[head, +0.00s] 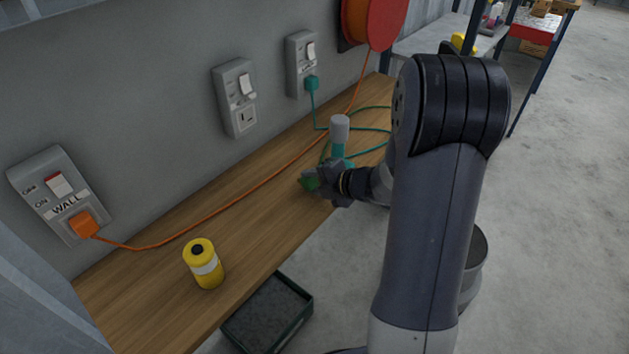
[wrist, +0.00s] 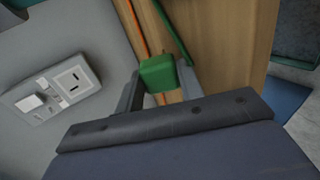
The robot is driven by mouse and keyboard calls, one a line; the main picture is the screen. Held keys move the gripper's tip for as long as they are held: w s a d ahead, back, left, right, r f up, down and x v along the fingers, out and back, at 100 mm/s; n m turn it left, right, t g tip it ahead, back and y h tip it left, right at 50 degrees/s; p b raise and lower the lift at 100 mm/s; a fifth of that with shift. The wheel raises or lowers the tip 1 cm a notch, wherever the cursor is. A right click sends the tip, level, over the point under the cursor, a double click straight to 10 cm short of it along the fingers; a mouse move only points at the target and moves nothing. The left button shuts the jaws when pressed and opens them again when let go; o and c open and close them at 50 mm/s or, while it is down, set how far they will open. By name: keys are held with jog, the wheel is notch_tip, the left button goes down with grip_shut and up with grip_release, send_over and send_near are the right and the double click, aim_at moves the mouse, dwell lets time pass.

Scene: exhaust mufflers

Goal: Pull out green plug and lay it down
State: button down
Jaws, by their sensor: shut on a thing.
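The green plug (wrist: 158,74) is between the two fingers of my gripper (wrist: 160,88) in the wrist view, and the gripper is shut on it. A green cable (wrist: 172,32) shows just beyond the plug. In the head view the plug (head: 308,180) shows at the fingertips of my gripper (head: 318,182), over the wooden bench (head: 170,255). I cannot tell whether it touches the wood. The middle wall outlet (head: 238,98) has an empty socket; that empty socket also shows at left in the wrist view (wrist: 74,84).
A teal plug (head: 312,84) sits in the far outlet, an orange plug (head: 84,224) in the near one. An orange cord (head: 225,207) runs along the bench. A yellow can (head: 203,264) and a grey-topped teal cylinder (head: 339,135) stand there.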

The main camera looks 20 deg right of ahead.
jog(key=c, duration=1)
grip_release()
jog(key=shift+o, duration=0.7)
jog(key=shift+s, duration=0.1)
jog(key=shift+f, duration=0.1)
jog(key=p+v, duration=0.2)
jog(key=v, duration=0.9)
jog(key=shift+r, duration=0.2)
jog(key=shift+w+a+f, duration=0.1)
jog(key=shift+w, duration=0.2)
